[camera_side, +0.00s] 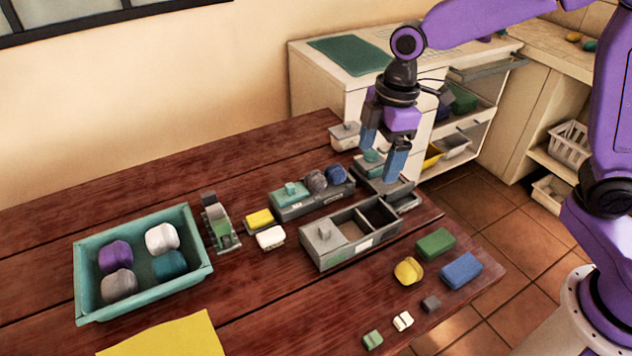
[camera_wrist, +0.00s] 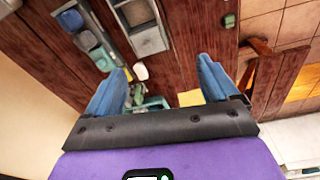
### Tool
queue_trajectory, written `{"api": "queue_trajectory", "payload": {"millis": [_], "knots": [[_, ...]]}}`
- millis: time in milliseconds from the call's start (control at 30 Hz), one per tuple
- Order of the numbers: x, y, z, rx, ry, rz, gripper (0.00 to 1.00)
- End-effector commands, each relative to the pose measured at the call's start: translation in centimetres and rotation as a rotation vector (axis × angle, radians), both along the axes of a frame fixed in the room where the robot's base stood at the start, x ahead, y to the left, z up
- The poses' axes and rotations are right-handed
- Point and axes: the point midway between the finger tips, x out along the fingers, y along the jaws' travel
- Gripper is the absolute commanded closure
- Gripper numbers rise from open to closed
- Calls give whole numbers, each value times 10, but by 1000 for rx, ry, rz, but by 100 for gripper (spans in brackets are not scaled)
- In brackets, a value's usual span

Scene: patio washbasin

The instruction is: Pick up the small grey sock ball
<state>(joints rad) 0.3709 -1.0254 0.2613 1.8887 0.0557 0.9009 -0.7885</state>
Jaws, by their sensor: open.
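A small grey sock ball (camera_side: 317,180) sits in a long grey tray (camera_side: 310,207), between a teal block (camera_side: 290,193) and a blue ball (camera_side: 336,174). In the wrist view the grey ball (camera_wrist: 87,40) shows at upper left, outside the span of my fingers. My gripper (camera_side: 383,150) is open and empty, pointing down above the table's back right part, to the right of the ball and higher. Its two blue fingers also frame the wrist view (camera_wrist: 160,72). A larger grey ball (camera_side: 119,284) lies in the teal tray.
The teal tray (camera_side: 140,304) at left also holds purple, white and teal balls. A divided grey box (camera_side: 338,254) stands in front of the long tray. Another grey container (camera_side: 385,190) is below my gripper.

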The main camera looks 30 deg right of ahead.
Motion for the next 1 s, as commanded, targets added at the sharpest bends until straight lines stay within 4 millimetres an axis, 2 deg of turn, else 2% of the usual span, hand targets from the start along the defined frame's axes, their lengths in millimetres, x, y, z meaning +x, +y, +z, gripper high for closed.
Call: {"api": "queue_trajectory", "payload": {"millis": [33, 233, 500, 700, 867, 1000], "knots": [[19, 4, -5, 0, -3, 15, 13], [86, 9, -21, 7, -31, 98, 13], [166, -6, -52, 6, -75, 209, 13], [201, -22, -70, 2, -101, 266, 13], [211, -28, -77, 0, -108, 287, 13], [213, -27, -93, 0, -107, 289, 13]]}}
